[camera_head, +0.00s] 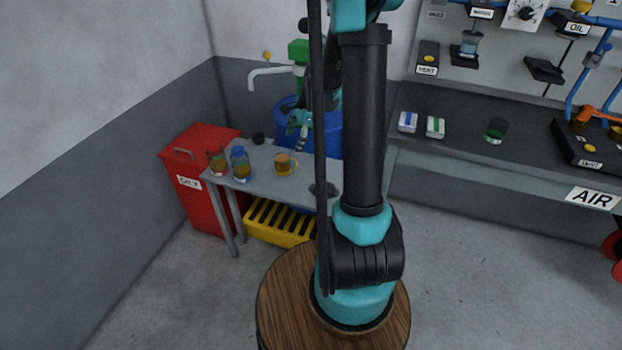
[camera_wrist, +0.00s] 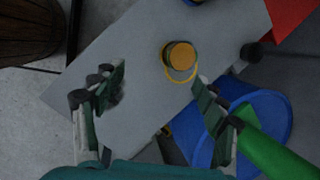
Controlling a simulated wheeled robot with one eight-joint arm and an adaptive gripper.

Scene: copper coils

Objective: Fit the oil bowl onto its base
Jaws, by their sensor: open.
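A plate marked OIL (camera_head: 577,28) is on the wall panel at the upper right, beside a blue pipe. A dark fitting (camera_head: 545,70) sits below it; I cannot tell if this is the base. A small dark cup with a green lower part (camera_head: 497,131) stands on the grey bench; it may be the oil bowl, but I cannot be sure. My gripper (camera_wrist: 160,95) is open and empty in the wrist view, above the small grey table. In the head view it (camera_head: 301,132) is partly hidden behind my arm, far left of the bench.
The small table (camera_head: 262,185) holds an amber mug (camera_head: 284,163), which also shows between my fingers in the wrist view (camera_wrist: 180,55), two jars (camera_head: 240,164) and a dark lump. A blue drum (camera_head: 290,112) and red bin (camera_head: 199,205) stand nearby. White boxes (camera_head: 435,127) lie on the bench.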

